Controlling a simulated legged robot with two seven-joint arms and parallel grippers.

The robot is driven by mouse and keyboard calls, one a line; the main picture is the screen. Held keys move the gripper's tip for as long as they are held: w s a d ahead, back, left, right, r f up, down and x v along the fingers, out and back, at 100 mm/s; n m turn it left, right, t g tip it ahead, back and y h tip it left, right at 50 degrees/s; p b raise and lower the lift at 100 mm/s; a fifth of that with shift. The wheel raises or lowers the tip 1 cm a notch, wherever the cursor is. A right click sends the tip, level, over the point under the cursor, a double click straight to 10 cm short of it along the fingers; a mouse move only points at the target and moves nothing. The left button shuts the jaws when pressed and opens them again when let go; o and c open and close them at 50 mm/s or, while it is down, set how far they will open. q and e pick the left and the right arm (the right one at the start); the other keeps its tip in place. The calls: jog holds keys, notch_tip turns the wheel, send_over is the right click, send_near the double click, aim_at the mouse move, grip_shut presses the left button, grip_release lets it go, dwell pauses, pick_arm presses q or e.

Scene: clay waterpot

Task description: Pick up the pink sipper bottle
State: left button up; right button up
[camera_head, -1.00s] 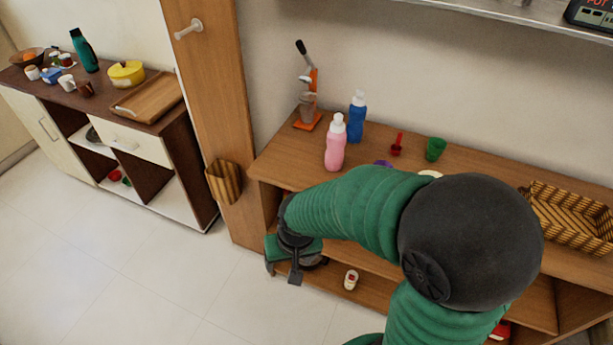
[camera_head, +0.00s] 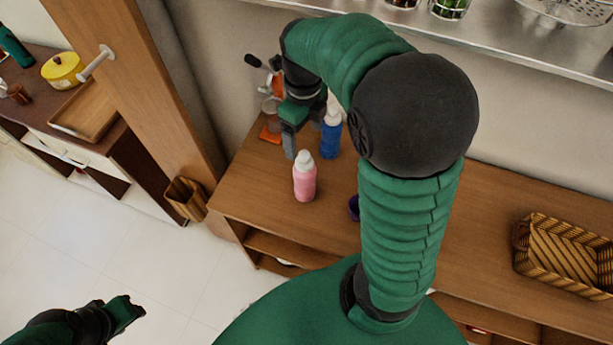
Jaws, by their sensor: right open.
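The pink sipper bottle (camera_head: 304,183) with a white cap stands upright on the wooden counter (camera_head: 255,190). My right gripper (camera_head: 299,138) is open and empty, pointing down just behind the pink bottle. In the picture its fingers are close to the bottle's cap; I cannot tell the exact gap. My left gripper (camera_head: 128,310) shows at the lower left, over the floor and far from the bottle. Its jaw state is unclear.
A blue bottle (camera_head: 331,138) stands right beside my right gripper. An orange juicer (camera_head: 270,132) is behind it, partly hidden. A purple item (camera_head: 354,207) is partly behind my arm. A wicker basket (camera_head: 560,255) sits at right. A shelf (camera_head: 500,45) hangs above.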

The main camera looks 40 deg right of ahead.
aim_at(301, 153)
jog(key=f, duration=0.7)
jog(key=shift+w+a+f, duration=0.2)
jog(key=shift+w+a, duration=0.05)
jog(key=shift+a, duration=0.1)
jog(key=f, duration=0.3)
jog(key=s+f, duration=0.1)
jog(key=f, duration=0.1)
jog(key=shift+d+b, duration=0.3)
jog(key=shift+d, duration=0.05)
jog(key=shift+w+f, duration=0.2)
jog(key=shift+a+r, duration=0.1)
jog(key=shift+a, duration=0.05)
jog(key=c, duration=0.7)
grip_shut()
